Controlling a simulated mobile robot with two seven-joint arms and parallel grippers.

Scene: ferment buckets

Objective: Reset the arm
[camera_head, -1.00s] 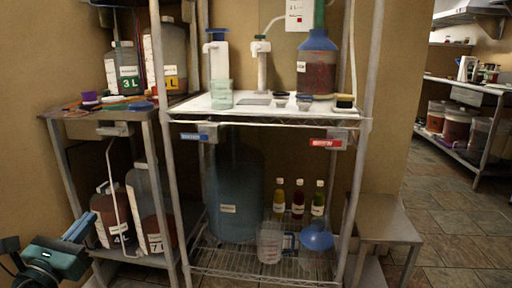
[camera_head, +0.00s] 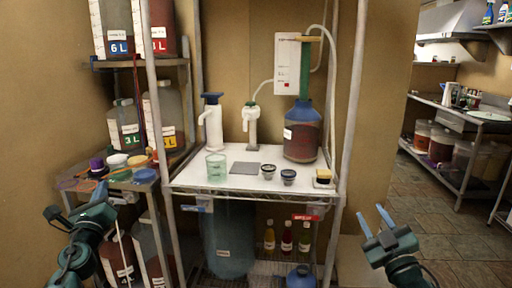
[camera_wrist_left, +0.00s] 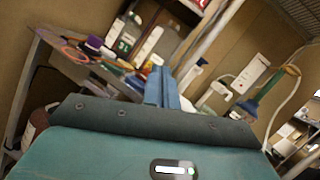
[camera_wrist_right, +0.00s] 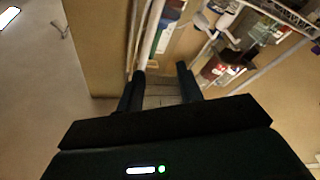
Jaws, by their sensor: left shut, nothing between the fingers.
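My left gripper (camera_head: 97,192) is teal with blue fingers and is raised in front of the left side table. Its fingers are together and empty, as the left wrist view (camera_wrist_left: 162,88) also shows. My right gripper (camera_head: 373,220) is at the right of the head view, in front of the wall and right of the wire rack. Its two fingers are apart with nothing between them; the right wrist view (camera_wrist_right: 160,78) shows the same gap. Neither gripper visibly touches any object.
The rack's white shelf (camera_head: 212,180) holds a green beaker (camera_head: 216,167), white pumps, small jars and a red-filled bottle (camera_head: 301,136). Jugs and lids crowd the left table. A large blue carboy (camera_head: 229,240) stands below. Open floor (camera_head: 440,220) lies at the right.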

